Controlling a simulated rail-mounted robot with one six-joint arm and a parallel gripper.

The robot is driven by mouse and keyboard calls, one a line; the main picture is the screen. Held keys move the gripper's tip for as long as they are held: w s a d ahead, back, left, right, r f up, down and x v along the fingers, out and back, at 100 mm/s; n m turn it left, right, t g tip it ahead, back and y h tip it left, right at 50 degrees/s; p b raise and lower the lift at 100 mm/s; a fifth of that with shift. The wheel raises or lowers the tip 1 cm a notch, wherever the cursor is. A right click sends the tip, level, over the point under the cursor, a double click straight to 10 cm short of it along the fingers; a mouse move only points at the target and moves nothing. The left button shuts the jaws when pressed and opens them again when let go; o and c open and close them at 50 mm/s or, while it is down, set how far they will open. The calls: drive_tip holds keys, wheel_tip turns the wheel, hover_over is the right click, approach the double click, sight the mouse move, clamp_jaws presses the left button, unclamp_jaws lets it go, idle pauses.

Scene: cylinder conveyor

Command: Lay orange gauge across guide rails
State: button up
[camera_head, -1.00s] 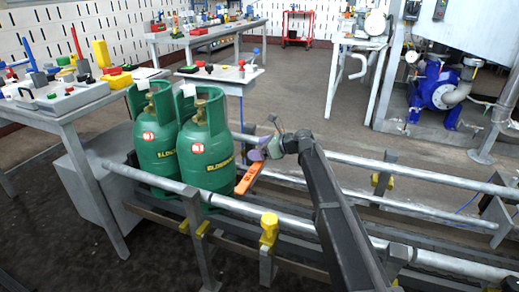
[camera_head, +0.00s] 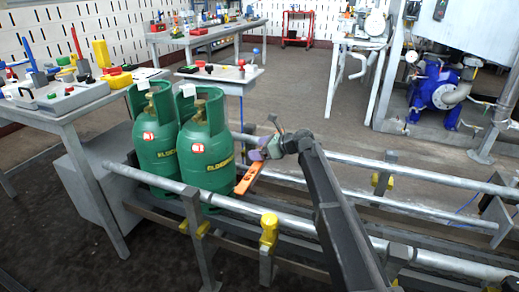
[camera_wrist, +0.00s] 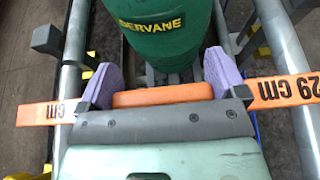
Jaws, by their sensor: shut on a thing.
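The orange gauge (camera_head: 247,179) is a flat bar with "29 cm" printed on its ends. My gripper (camera_wrist: 163,82), with purple pads, is shut on the gauge's middle block. In the wrist view the gauge's two ends (camera_wrist: 285,91) pass over the left guide rail (camera_wrist: 73,55) and the right guide rail (camera_wrist: 283,45). I cannot tell whether it touches them. In the head view my gripper (camera_head: 262,149) is just right of the front green cylinder (camera_head: 207,155), between the rails; the far end of the gauge is partly hidden by the gripper.
A second green cylinder (camera_head: 156,140) stands behind and left of the front one on the conveyor. Yellow clamps (camera_head: 269,230) sit along the near rail. A workbench (camera_head: 65,103) with tools is at the left. The conveyor right of my arm holds no cylinder.

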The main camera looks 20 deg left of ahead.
drive_tip(key=shift+f+b, duration=2.3)
drive_tip(key=shift+b, duration=0.05)
drive_tip(key=o, duration=0.8)
drive_tip(key=shift+o, duration=0.2)
drive_tip(key=p+v, duration=0.4)
drive_tip(key=v, duration=0.6)
drive_tip(key=shift+d+r, duration=0.2)
drive_tip(key=shift+d, duration=0.15)
